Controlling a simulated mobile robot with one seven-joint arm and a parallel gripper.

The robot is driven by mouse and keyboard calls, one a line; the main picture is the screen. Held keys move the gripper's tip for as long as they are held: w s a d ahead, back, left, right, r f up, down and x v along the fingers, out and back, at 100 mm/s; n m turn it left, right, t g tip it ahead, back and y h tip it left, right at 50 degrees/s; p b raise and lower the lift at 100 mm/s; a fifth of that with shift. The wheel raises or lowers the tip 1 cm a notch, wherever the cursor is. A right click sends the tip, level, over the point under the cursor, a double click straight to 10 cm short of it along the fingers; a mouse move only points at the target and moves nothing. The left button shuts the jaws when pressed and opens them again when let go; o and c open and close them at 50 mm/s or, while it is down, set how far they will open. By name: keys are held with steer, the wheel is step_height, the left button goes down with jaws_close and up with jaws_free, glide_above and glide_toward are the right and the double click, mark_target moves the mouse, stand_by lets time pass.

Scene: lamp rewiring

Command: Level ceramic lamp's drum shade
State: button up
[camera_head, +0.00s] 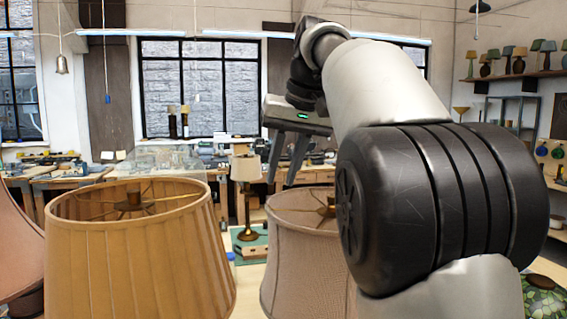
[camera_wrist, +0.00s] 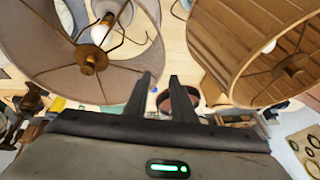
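Two large shades stand close in front of me. One is a pleated tan shade (camera_head: 140,245) at the left; it also shows at right in the wrist view (camera_wrist: 222,45). The other is a beige woven shade (camera_head: 300,265) at the centre; it shows at left in the wrist view (camera_wrist: 40,45), with its bulb and spokes. I cannot tell which belongs to the ceramic lamp; no ceramic base shows clearly. My gripper (camera_head: 283,180) points down, its tips near the beige shade's far rim in the picture. In the wrist view its fingers (camera_wrist: 160,80) are apart and empty, between the two shades.
A salmon shade (camera_head: 15,250) stands at the left edge and a stained-glass shade (camera_head: 543,298) at lower right, partly behind my arm. A small lamp (camera_head: 247,195) stands behind, between the large shades. Workbenches line the windows; a shelf of small lamps (camera_head: 518,65) hangs upper right.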

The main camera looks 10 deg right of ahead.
steer(key=shift+s+r, duration=0.15)
steer(key=shift+r, duration=0.3)
steer(key=shift+c, duration=0.3)
